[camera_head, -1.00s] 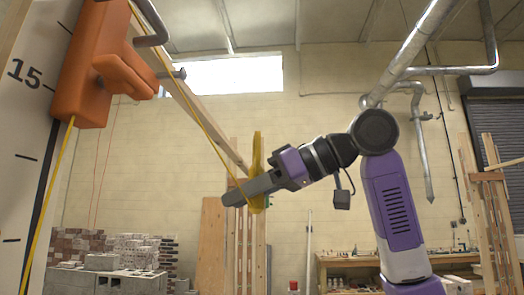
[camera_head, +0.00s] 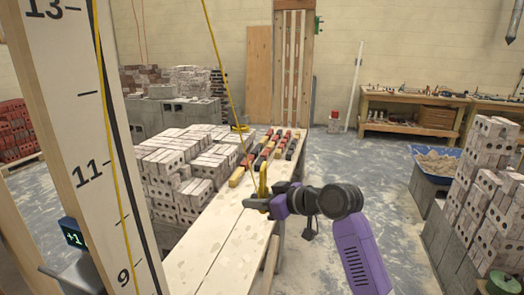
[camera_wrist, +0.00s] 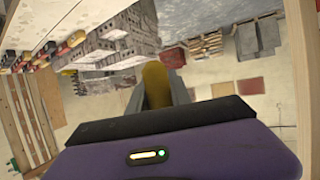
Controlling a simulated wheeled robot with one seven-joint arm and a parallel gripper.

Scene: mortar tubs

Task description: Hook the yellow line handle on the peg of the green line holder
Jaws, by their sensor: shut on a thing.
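My gripper (camera_head: 256,203) is shut on the yellow line handle (camera_head: 263,180), which stands upright in the jaws above the plank bench. A yellow line runs from the handle up and left out of the head view. In the wrist view the handle (camera_wrist: 156,86) sits between my gripper's fingers (camera_wrist: 160,98). A small green fitting (camera_head: 318,25), likely the green line holder, is on the right side of the far wooden frame, well away from my gripper. Its peg is too small to make out. A green spot also shows in the wrist view (camera_wrist: 13,163).
A marked post (camera_head: 88,150) stands close at left. Brick stacks (camera_head: 180,165) sit beside the plank bench (camera_head: 235,240), which carries several red, yellow and black tools. Block piles (camera_head: 480,190) stand at right. Open floor (camera_head: 360,180) lies between.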

